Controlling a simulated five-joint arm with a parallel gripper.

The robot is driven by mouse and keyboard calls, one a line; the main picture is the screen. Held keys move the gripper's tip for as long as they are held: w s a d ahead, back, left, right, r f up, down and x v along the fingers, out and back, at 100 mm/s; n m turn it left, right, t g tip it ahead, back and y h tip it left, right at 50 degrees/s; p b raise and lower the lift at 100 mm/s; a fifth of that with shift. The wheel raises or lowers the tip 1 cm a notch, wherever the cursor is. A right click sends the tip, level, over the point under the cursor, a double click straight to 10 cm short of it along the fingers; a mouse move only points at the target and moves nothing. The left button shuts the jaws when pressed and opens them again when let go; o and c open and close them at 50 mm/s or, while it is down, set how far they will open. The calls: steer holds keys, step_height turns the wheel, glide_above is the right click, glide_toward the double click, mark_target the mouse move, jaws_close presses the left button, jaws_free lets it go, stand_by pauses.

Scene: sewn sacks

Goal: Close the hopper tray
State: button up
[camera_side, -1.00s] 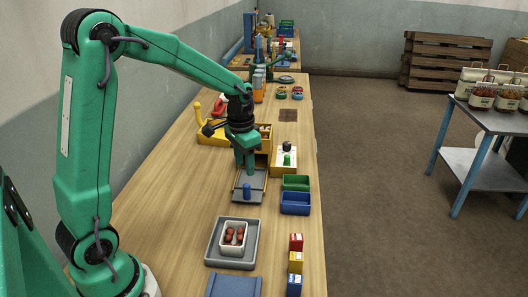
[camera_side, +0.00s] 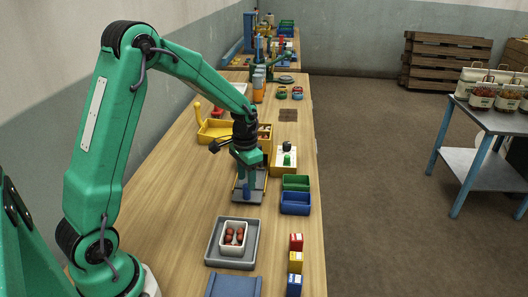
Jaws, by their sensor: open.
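The hopper tray (camera_side: 260,186) is a flat grey drawer with yellow edges. It sticks out toward the camera from the yellow hopper (camera_side: 265,143), so it stands open. A small blue knob (camera_side: 246,196) rises near its front end. My gripper (camera_side: 246,184) points down over the tray, open, with its fingers at or just behind the knob. I cannot tell whether they touch it. My wrist hides part of the tray and of the hopper front.
Green (camera_side: 296,183) and blue bins (camera_side: 296,203) stand close to the tray's right. A grey tray (camera_side: 223,262) with a white cup of red-brown items is nearer the camera. A yellow scoop-like bin (camera_side: 214,130) is behind left. The bench left of the tray is clear.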

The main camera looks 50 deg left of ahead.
mark_target(247, 198)
steer(key=shift+f, duration=2.15)
steer(key=shift+c, duration=0.4)
jaws_close()
